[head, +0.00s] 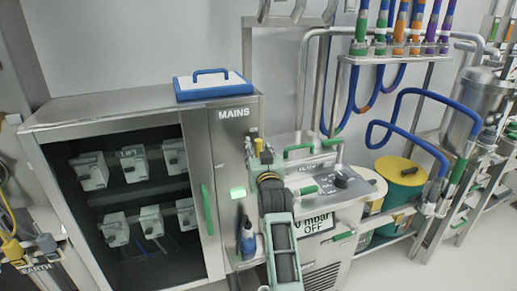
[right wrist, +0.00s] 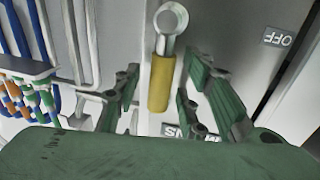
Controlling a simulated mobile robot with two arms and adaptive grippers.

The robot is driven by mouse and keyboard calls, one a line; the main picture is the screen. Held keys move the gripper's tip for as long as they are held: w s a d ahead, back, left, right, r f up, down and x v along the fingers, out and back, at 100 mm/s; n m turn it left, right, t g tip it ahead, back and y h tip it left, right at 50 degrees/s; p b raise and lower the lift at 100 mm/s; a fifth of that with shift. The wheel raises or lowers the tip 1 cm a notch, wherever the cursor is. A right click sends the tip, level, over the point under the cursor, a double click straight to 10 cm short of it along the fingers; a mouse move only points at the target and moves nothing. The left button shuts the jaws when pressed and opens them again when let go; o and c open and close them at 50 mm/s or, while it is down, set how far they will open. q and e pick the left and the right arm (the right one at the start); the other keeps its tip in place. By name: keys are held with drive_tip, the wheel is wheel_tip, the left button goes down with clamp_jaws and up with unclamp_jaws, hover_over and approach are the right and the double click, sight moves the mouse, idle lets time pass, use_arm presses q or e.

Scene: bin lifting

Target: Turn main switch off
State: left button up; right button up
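The main switch shows in the right wrist view as a yellow handle (right wrist: 161,84) on a grey lever with a round pivot (right wrist: 171,18). An upside-down OFF label (right wrist: 279,38) is on the panel to its right. My right gripper (right wrist: 160,98) is open, with its green fingers on either side of the handle; I cannot tell whether they touch it. In the head view the gripper (head: 260,158) is in front of the cabinet's right side, below the MAINS label (head: 234,113), and my arm hides most of the switch. My left gripper is not in view.
The metal cabinet (head: 95,108) has a dark front with several grey units inside and a green door handle (head: 207,209). A blue-and-white case (head: 210,85) lies on top. Right of my arm stand a control unit (head: 340,185), blue hoses and yellow-lidded drum (head: 401,171).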

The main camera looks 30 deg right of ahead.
drive_tip(key=shift+w+d, duration=0.15)
drive_tip(key=shift+w, duration=0.2)
drive_tip(key=shift+c, duration=0.4)
clamp_jaws()
